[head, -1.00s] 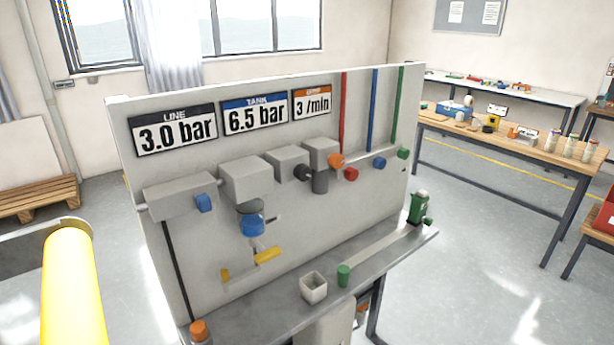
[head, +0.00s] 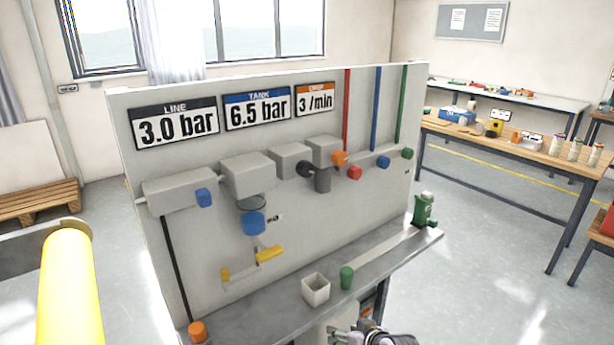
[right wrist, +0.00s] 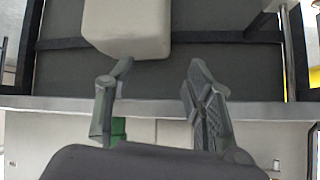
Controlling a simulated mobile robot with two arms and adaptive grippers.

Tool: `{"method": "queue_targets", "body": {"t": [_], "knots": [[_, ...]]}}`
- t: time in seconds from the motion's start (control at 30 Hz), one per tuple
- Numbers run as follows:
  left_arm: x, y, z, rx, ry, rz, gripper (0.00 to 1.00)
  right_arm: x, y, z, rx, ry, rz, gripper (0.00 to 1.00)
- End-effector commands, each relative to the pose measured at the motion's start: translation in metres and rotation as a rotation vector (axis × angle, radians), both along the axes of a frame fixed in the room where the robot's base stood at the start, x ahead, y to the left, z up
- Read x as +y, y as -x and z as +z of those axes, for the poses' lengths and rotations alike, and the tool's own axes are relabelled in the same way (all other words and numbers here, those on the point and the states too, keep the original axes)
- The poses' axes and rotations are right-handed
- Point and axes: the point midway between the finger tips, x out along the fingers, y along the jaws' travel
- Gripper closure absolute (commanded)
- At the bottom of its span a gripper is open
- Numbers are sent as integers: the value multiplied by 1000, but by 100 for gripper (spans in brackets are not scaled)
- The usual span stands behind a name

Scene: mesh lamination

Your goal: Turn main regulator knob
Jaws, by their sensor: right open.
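The grey panel (head: 300,222) carries a row of grey blocks with knobs. I cannot tell which is the main regulator knob. A blue cup-shaped part (head: 254,222) hangs under the second block, above a yellow lever (head: 269,254). My right gripper (head: 345,333) is at the bottom edge of the head view, low in front of the bench and apart from the knobs. In the right wrist view its fingers (right wrist: 160,72) are spread with nothing gripped. My left gripper is not in view.
Signs read LINE 3.0 bar (head: 177,128), TANK 6.5 bar and DROP 3 /min. A wooden table (head: 510,145) is at right.

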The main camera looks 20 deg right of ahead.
Motion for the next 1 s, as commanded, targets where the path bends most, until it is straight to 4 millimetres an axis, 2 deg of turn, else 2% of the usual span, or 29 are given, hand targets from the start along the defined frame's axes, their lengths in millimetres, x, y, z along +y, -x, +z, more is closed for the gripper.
{"method": "queue_targets", "body": {"t": [0.03,0.07,0.1,0.17,0.2,0.3,0.4,0.5,0.6,0.67,0.87,1.0], "knots": [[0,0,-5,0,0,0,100,-3,-17,48,-81,-12,11,52],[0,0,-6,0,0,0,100,-5,-25,78,-128,-18,21,52],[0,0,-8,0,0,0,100,-6,-32,118,-192,-25,35,52],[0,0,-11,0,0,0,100,-8,-35,184,-298,-29,66,52],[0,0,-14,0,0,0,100,-8,-32,227,-370,-26,89,52],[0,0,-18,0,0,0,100,-4,-10,317,-532,2,152,52],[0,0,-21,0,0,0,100,2,19,377,-651,44,205,52],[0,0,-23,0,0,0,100,7,40,408,-718,77,237,52],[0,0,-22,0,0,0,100,10,47,420,-744,91,251,52],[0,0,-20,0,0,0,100,11,45,422,-748,92,254,52],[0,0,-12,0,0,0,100,22,16,423,-745,86,254,52],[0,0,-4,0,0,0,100,33,-14,424,-745,86,252,52]]}}
